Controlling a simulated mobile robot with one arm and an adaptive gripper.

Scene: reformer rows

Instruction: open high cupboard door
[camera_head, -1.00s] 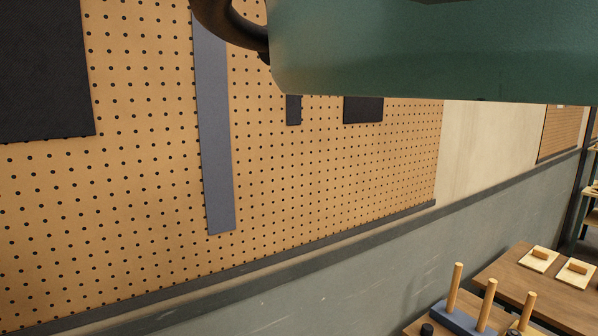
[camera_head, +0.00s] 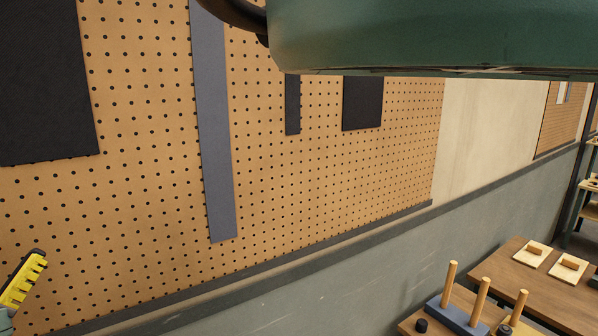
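A dark green body (camera_head: 430,40) with a rounded lower left corner hangs across the top of the view, cut off by the upper edge. It looks like the high cupboard, seen close and from below, with thin seams along its underside. A dark curved piece (camera_head: 240,14) sits at its left end; I cannot tell whether it is a handle. No door opening shows. My gripper (camera_head: 22,280) is at the lower left edge, well below and left of the green body. Only one yellow ribbed finger with a black back shows; the other is out of frame.
A pegboard wall (camera_head: 150,210) with a blue-grey strip (camera_head: 214,150) and dark panels (camera_head: 362,104) fills the left and middle. A wooden table (camera_head: 520,285) and a blue-based peg stand (camera_head: 462,318) are at the lower right. A shelf rack (camera_head: 590,190) stands at the right edge.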

